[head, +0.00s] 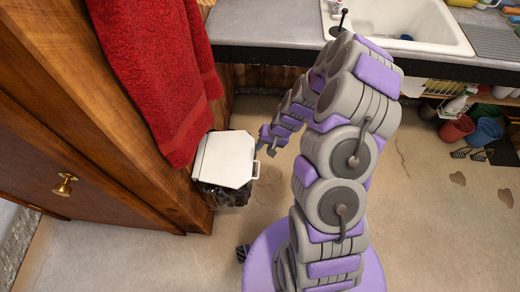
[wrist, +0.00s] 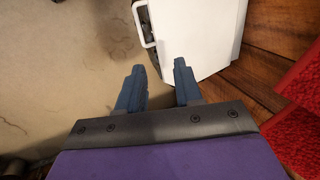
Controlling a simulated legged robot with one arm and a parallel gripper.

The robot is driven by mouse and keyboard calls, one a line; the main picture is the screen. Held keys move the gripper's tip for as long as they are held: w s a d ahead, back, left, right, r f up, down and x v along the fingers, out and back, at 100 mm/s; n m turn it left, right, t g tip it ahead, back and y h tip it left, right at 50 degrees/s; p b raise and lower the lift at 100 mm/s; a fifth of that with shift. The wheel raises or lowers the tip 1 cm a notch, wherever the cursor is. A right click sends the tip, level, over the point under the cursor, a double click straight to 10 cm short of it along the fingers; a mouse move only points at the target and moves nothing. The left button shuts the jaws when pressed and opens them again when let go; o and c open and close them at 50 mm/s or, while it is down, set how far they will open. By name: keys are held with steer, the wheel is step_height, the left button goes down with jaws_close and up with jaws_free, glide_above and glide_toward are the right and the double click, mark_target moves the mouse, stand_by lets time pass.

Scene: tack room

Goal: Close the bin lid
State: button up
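The bin's white lid (head: 226,158) is beside the wooden cabinet, under the red towel. A dark bag or lining (head: 222,195) shows below the lid's near edge; I cannot tell the lid's exact tilt. A small white handle (head: 256,170) sticks out from the lid's right edge. My gripper (head: 266,146) is just right of the lid and apart from it. In the wrist view, my gripper (wrist: 158,66) has its two blue fingers spread, with nothing between them. The lid (wrist: 205,30) and its handle (wrist: 146,23) lie beyond the fingertips.
The wooden cabinet (head: 85,120) and hanging red towel (head: 160,75) close off the left side. A counter with a white sink (head: 420,22) runs along the back. Buckets (head: 457,129) stand at the right. The concrete floor (head: 430,220) is mostly clear.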

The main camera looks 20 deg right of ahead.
steer(key=p+v, duration=0.2)
steer(key=v, duration=1)
steer(key=shift+f, duration=0.1)
steer(key=s+a+r+n+g+h, duration=0.1)
steer(key=s+a+r+n, duration=0.15)
steer(key=s+r, duration=0.35)
steer(key=s+a+r+n+g, duration=0.1)
steer(key=s+a+r, duration=0.25)
steer(key=r, duration=0.45)
steer(key=s+r+h, duration=0.1)
steer(key=s+r, duration=0.2)
steer(key=s, duration=0.3)
steer(key=s+r+h, duration=0.1)
steer(key=s+r, duration=0.2)
steer(key=s, duration=0.3)
steer(key=s+r+g, duration=0.1)
steer(key=s+r, duration=0.2)
steer(key=s, duration=0.4)
steer(key=shift+d+r+h, duration=0.2)
steer(key=shift+r+h, duration=0.05)
steer(key=shift+h, duration=0.15)
